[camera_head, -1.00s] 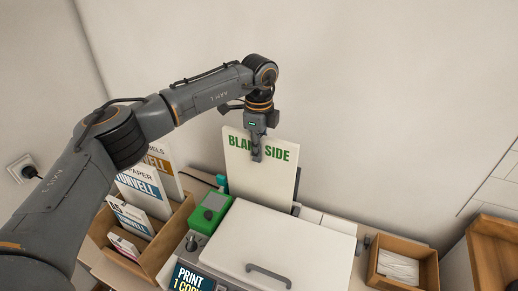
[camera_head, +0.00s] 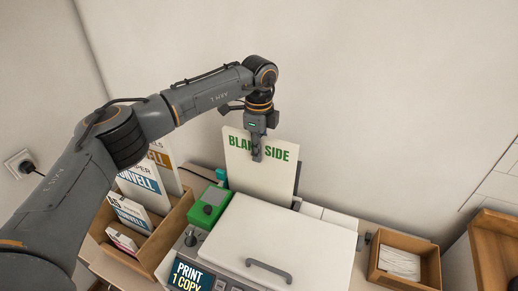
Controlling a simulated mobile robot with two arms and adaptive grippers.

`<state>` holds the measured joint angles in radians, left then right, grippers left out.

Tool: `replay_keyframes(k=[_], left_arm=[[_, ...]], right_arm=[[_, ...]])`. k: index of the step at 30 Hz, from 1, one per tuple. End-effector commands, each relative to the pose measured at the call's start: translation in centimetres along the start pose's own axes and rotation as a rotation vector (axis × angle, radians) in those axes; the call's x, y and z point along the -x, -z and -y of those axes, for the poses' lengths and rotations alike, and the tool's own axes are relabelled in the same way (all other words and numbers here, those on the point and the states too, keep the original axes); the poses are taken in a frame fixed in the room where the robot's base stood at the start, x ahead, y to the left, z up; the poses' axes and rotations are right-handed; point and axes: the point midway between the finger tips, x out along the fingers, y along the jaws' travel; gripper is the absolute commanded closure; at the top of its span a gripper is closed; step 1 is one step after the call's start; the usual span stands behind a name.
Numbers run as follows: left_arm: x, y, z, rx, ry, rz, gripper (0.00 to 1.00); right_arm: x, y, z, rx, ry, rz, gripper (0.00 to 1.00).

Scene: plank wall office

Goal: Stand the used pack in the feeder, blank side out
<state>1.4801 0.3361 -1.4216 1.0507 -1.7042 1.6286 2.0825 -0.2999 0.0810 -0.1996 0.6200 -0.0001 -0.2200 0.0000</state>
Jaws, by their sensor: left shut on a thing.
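The used pack (camera_head: 258,177) is a white slab that stands upright, leaning slightly, behind the copier lid. Its face toward me reads "BLANK SIDE" in green, partly covered by my finger. My left gripper (camera_head: 257,150) is shut on the pack's top edge from above. The feeder (camera_head: 297,188) shows only as a dark upright strip at the pack's right edge. The pack's lower end is hidden behind the copier (camera_head: 285,235), so I cannot tell how it sits there. My right gripper is not in view.
A cardboard box (camera_head: 175,220) with several labelled packs stands left of the copier. A green device (camera_head: 209,207) sits at the copier's left. A smaller box (camera_head: 405,262) with white sheets is at the right, near a wooden tray (camera_head: 497,250). The wall is close behind.

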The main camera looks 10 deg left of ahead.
Motion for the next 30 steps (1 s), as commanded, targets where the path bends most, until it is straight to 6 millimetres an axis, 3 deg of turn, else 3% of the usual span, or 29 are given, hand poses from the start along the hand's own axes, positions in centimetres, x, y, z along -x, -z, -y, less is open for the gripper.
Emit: replay_keyframes(k=[20, 21, 24, 30], left_arm=[[-1.6, 0.0, 0.0, 0.0, 0.002, 0.0, 1.0], [-1.5, 0.0, 0.0, 0.0, 0.002, 0.0, 0.81], [-1.5, 0.0, 0.0, 0.0, 0.002, 0.0, 0.61], [-1.5, 0.0, 0.1, 0.0, 0.002, 0.0, 0.59]], right_arm=[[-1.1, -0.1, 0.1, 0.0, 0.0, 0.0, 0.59], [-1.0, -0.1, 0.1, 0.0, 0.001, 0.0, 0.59], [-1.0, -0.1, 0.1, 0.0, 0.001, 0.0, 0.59], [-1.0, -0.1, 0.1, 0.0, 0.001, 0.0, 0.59]])
